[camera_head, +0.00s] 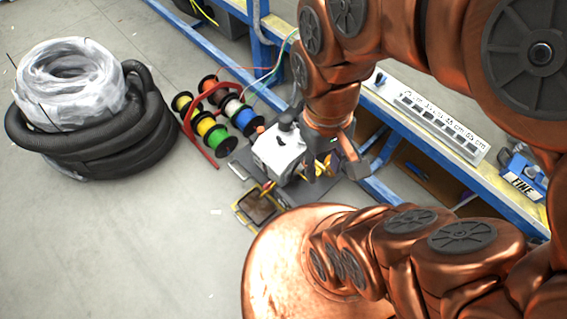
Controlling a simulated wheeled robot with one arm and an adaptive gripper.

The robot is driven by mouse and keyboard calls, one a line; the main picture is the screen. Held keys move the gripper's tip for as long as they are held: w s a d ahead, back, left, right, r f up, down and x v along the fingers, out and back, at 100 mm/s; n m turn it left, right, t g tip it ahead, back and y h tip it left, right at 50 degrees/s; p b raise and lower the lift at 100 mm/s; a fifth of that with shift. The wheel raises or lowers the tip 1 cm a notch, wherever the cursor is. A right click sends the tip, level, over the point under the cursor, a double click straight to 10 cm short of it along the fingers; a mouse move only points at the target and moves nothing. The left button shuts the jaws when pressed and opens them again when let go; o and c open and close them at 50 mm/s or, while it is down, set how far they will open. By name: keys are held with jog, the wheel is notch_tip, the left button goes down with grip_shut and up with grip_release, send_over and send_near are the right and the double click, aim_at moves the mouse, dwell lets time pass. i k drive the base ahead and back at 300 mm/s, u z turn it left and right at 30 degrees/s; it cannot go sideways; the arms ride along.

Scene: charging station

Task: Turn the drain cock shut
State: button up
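A white and grey unit (277,150) stands on a dark base on the floor, left of my gripper. My gripper (331,172) points down close to the unit's right side. Its dark fingers are small in the view, and I cannot tell how far apart they are or whether they touch anything. A small yellow part (325,161) shows around the fingers. I cannot make out the drain cock or its handle position; the gripper and my arm may hide it.
A yellow-edged tray (257,207) lies in front of the unit. Cable spools (216,137) on a red stand and a black hose coil (100,145) are to the left. A blue bench frame (440,150) with a white power strip (430,120) runs along the right. The floor at lower left is clear.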

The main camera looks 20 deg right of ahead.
aim_at(267, 186)
jog(key=z, duration=0.5)
jog(key=k, duration=0.95)
jog(key=u, duration=0.5)
